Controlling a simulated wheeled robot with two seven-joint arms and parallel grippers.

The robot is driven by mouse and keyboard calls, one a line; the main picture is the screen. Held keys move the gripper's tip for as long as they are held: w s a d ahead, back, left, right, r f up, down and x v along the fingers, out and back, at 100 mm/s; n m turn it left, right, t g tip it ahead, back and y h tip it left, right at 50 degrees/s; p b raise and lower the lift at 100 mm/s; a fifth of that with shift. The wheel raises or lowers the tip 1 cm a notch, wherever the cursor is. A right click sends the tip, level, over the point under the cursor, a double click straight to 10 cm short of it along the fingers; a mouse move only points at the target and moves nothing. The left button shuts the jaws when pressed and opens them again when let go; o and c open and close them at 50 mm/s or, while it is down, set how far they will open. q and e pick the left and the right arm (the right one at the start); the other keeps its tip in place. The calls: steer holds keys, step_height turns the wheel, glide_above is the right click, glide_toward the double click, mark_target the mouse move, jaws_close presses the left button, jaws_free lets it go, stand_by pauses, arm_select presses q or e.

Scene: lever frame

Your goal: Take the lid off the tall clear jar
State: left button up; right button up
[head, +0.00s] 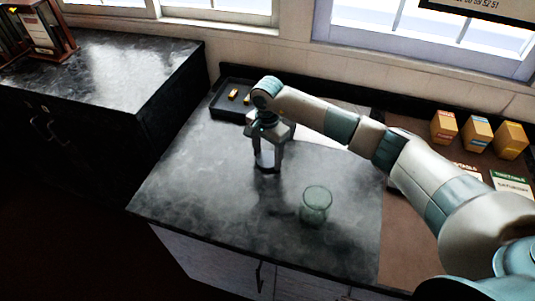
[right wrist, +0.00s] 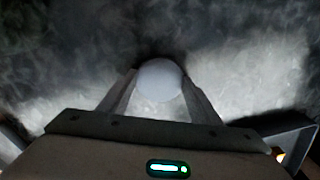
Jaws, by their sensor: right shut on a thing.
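A clear, greenish glass jar (head: 316,206) stands upright on the dark grey countertop. Its top looks open, with no lid seen on it. My right gripper (head: 267,163) is to the left of this jar and a little farther back, pointing down. Its two fingers are shut on a white round thing (right wrist: 160,80), whose pale side also shows between the fingers in the head view (head: 266,155). I cannot tell whether this white thing is a lid or a small container, nor whether it touches the counter. My left gripper is not in view.
A black tray (head: 228,113) with small yellowish items lies at the back, behind my right gripper. Orange and blue boxes (head: 476,133) stand at the back right. The front left of the countertop (head: 190,190) is clear. A separate dark counter (head: 110,75) stands at the left.

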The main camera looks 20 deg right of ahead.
mark_target(267, 159)
steer(key=shift+f, duration=0.2)
steer(key=o, duration=1.2)
steer(key=shift+r, duration=0.15)
steer(key=shift+r, duration=0.15)
step_height(267, 159, up, 12)
steer(key=b, duration=0.5)
steer(key=shift+b, duration=0.4)
